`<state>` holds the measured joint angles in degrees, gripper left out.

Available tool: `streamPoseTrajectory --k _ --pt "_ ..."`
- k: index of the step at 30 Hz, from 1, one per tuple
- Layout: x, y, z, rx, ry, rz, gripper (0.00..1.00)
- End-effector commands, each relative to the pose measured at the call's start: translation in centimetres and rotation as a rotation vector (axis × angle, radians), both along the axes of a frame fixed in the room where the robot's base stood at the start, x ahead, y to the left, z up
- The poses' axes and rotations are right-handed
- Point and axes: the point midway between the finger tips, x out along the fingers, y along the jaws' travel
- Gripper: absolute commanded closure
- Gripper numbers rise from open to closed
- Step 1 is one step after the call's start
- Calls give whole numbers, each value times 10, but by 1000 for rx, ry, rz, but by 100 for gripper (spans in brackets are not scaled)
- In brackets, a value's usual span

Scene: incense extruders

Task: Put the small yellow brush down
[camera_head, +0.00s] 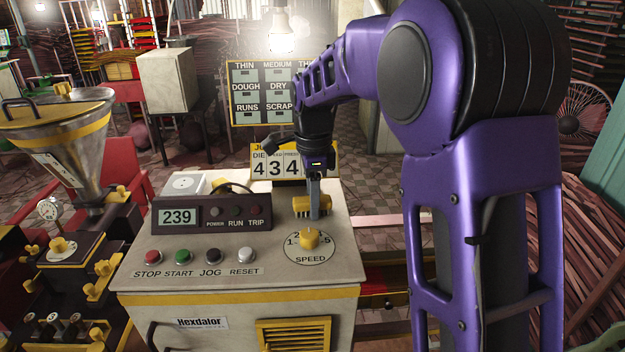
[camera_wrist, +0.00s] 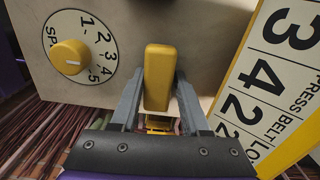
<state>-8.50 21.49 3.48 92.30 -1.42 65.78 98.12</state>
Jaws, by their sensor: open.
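The small yellow brush (camera_head: 299,205) is on the pale top of the control cabinet (camera_head: 370,262), just behind the yellow speed knob (camera_head: 310,239). It seems to rest on the top, though its underside is hard to see. In the wrist view the brush (camera_wrist: 159,72) shows as a yellow block between my fingers, with its near end toward the cabinet edge. My gripper (camera_head: 314,212) points down over the brush, its jaws open, one finger on each side. In the wrist view my gripper (camera_wrist: 158,92) frames the brush; any light contact cannot be told.
The speed knob (camera_wrist: 70,58) sits left of the brush in the wrist view. A number flip board (camera_head: 293,164) stands close behind. A dark readout box (camera_head: 212,214) and several buttons (camera_head: 211,256) occupy the cabinet's left. A hopper machine (camera_head: 62,140) stands at left.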

Motion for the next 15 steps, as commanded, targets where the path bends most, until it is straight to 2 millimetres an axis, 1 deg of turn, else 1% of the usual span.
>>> streamPoseTrajectory --k 1,5,9,15 --pt "-5 -1 -4 -4 22 0 31" --pt "-4 0 20 -3 17 1 31" --pt "-3 5 55 -1 11 2 31" --pt "-2 4 106 0 6 0 31"
